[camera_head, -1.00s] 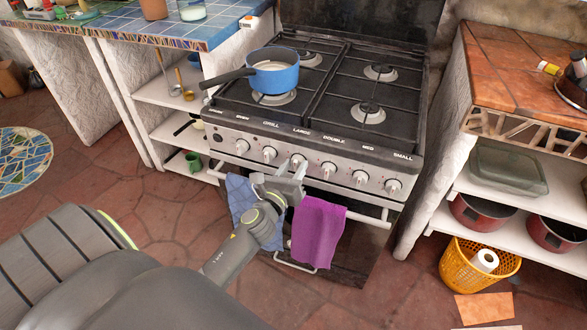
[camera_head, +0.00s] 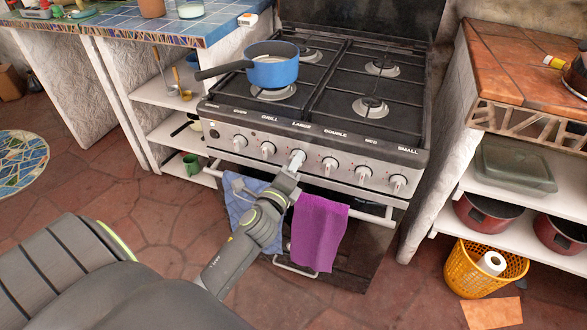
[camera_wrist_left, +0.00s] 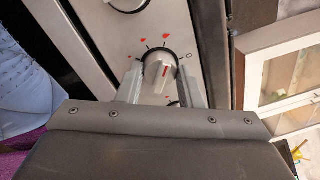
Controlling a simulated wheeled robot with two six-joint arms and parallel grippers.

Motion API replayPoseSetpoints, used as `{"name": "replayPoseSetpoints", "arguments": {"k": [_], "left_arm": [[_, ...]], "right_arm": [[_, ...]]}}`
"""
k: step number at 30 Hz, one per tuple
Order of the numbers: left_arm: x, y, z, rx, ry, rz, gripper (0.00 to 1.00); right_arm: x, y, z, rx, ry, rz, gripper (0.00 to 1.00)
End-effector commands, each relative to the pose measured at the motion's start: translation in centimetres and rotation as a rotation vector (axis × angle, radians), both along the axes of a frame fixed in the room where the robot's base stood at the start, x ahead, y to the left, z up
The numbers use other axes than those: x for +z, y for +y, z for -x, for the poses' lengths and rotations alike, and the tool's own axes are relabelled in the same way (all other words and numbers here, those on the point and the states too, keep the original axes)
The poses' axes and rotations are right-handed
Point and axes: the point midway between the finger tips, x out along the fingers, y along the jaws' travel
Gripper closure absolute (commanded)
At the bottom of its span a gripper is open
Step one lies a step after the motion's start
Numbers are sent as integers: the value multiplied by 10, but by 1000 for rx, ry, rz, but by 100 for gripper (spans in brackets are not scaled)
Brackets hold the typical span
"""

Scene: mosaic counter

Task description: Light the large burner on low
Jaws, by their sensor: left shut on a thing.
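The stove (camera_head: 318,140) has a front panel with a row of knobs under printed labels. My left gripper (camera_head: 297,163) is at the panel, its fingers shut on the knob under the "LARGE" label (camera_head: 297,156). In the left wrist view, this knob (camera_wrist_left: 163,73) sits between the two fingers, with a red line on its face and red marks around it. The finger tips partly cover its sides. No flame shows on the visible burners. My right gripper is not in view.
A blue pan (camera_head: 272,70) stands on the front left burner, its handle pointing left. A blue cloth (camera_head: 240,200) and a purple towel (camera_head: 317,232) hang on the oven rail close to my left gripper. Neighbouring knobs (camera_head: 329,166) sit on both sides.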

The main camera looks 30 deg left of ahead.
Motion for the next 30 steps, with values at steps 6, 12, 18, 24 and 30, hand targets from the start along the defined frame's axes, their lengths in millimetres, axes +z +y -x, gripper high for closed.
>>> {"name": "replayPoseSetpoints", "arguments": {"k": [6, 12, 18, 24, 30], "left_arm": [[-3, -1, 0, 0, -48, 201, 90], [-3, -1, 0, 0, -93, 386, 90], [-3, -1, 0, 1, -136, 571, 90], [-3, -2, 0, 2, -180, 755, 90], [-3, -2, 0, 1, -224, 938, 90]], "right_arm": [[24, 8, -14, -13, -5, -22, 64], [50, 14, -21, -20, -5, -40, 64], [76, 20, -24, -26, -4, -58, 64], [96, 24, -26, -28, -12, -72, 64], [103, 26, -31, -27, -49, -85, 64]]}}
